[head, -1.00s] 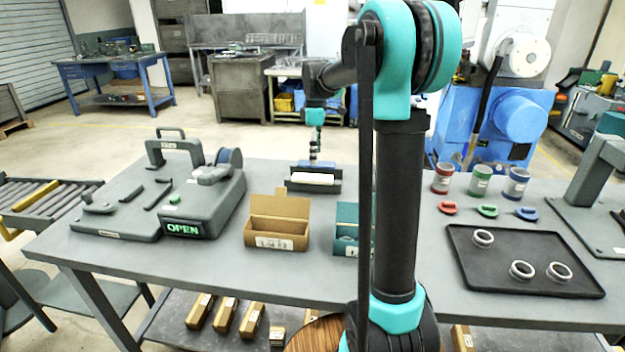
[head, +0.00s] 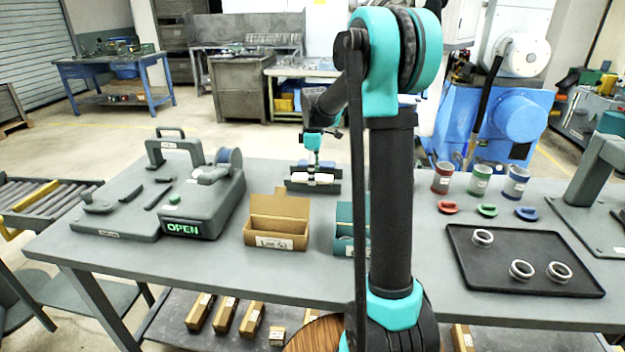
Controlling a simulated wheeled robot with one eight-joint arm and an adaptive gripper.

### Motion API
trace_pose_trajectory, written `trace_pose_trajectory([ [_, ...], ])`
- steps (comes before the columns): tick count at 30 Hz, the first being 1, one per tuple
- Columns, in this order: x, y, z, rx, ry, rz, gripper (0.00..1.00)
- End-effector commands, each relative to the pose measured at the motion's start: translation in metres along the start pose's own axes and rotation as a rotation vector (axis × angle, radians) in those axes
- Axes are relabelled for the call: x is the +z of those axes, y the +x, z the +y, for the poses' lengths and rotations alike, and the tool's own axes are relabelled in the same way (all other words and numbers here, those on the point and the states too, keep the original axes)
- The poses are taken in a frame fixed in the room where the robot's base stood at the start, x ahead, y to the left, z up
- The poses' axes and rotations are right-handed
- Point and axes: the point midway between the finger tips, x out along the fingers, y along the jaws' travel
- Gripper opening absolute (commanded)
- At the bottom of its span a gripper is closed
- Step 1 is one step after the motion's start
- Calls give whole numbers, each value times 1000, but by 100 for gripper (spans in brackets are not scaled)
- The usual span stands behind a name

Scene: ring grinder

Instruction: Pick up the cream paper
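The cream paper (head: 299,177) is a small pale roll or bar lying in a dark holder (head: 292,187) at the back middle of the grey table. My gripper (head: 312,176) points down at the middle of the paper, and its dark tip covers part of it. It is too small here to tell whether the fingers are open or shut, or whether they touch the paper.
An open cardboard box (head: 275,242) and a teal box (head: 344,243), partly behind my arm, stand in front of the holder. A grey machine with an OPEN sign (head: 205,215) is left. A black tray (head: 480,275) with three rings and three coloured cups are right.

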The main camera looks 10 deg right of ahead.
Motion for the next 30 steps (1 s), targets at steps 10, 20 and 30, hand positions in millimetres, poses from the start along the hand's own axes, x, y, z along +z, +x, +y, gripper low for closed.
trace_pose_trajectory([
  [10, 0, 0, 0, 0, 0, 0, 27],
  [20, 0, -3, 0, 0, 0, 0, 27],
  [30, 0, -49, 0, 0, 0, 0, 27],
])
